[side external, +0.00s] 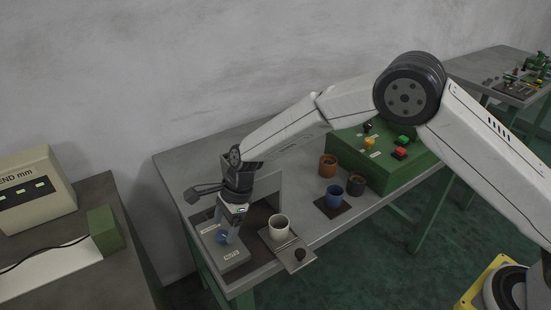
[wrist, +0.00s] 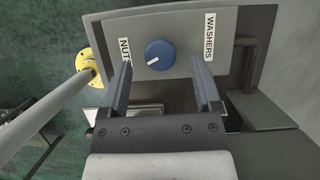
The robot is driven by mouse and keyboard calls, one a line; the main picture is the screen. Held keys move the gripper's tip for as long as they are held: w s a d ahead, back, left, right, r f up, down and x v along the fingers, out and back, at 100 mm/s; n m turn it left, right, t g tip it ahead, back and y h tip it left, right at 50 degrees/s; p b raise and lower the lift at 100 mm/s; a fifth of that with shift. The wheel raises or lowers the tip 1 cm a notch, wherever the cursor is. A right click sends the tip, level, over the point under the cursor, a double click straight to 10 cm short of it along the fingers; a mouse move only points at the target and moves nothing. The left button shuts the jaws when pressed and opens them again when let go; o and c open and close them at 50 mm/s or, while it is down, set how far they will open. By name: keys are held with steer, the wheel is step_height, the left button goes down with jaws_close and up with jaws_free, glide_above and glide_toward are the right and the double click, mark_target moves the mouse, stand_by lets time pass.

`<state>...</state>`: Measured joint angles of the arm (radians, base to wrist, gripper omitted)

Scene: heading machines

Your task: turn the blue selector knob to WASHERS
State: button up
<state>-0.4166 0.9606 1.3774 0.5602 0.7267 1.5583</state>
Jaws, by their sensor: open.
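The blue selector knob (wrist: 161,50) sits on a grey panel (wrist: 185,22) in the wrist view, between the NUTS label (wrist: 124,50) on the left and the WASHERS label (wrist: 209,36) on the right. Its white mark lies at its lower left, on the NUTS side. My gripper (wrist: 161,66) is open, with one finger on each side of the knob and visible gaps to it; I cannot tell the depth. In the side view the knob (side external: 222,237) shows beside the fingers of my gripper (side external: 230,231), which points down over the grey box.
A grey rod (wrist: 50,115) crosses the wrist view's left.

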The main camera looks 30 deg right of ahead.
steer(key=v, duration=0.6)
steer(key=shift+d+r, duration=0.1)
steer(key=shift+r, duration=0.05)
step_height(320, 180, up, 5)
steer(key=s+m+t, duration=0.1)
steer(key=m+t, duration=0.1)
steer(key=m, duration=0.2)
steer(key=shift+s+f, duration=0.15)
steer(key=shift+f, duration=2.45)
steer(key=shift+a+f, duration=0.1)
steer(key=shift+a, duration=0.1)
steer(key=shift+x, duration=3.8)
steer(key=shift+s, duration=0.1)
